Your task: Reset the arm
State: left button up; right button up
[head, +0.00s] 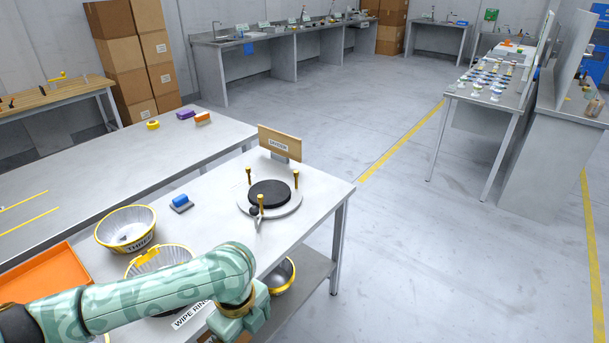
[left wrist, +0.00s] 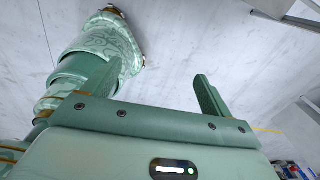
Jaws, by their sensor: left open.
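My left arm (head: 150,294) comes in from the lower left of the head view and reaches across the front of the near grey table (head: 330,190). Its gripper (head: 240,325) points down at the bottom edge, beside the table's front, with the fingertips not clear there. In the left wrist view the gripper (left wrist: 157,92) is open, with nothing between its two fingers and grey floor beyond. A green patterned link of mine shows at the upper left there. My right gripper is in neither view.
The near table holds a round black sander pad (head: 270,193) with brass posts, a sander sign (head: 279,142), a blue-topped block (head: 181,203) and a yellow-rimmed basket (head: 126,228). A second basket (head: 160,258) is partly behind my arm. An orange tray (head: 45,277) lies left. Floor at right is clear.

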pick_arm(q)
notch_tip(320, 180, down, 19)
jog(key=w+a+n+t+h, duration=0.2)
jog(key=w+n, duration=0.1)
jog(key=n, duration=0.9)
jog(key=s+a+f+n+y, duration=0.1)
jog(key=s+a+f+n, duration=0.5)
jog(key=s+f, duration=0.8)
jog(key=s+a+f+n, duration=0.1)
jog(key=s+a+f, duration=0.1)
jog(key=s, duration=0.7)
jog(key=s+a+f+n+g+y, duration=0.1)
jog(key=s+a+f, duration=0.1)
jog(key=s, duration=0.7)
jog(key=s+a+f+n, duration=0.1)
jog(key=s+a+f, duration=0.1)
jog(key=s, duration=0.8)
jog(key=shift+a+f+g, duration=0.15)
jog(key=shift+f+g, duration=0.15)
jog(key=shift+f, duration=0.2)
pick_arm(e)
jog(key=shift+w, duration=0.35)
pick_arm(q)
jog(key=shift+o, duration=0.4)
jog(key=shift+w, duration=0.1)
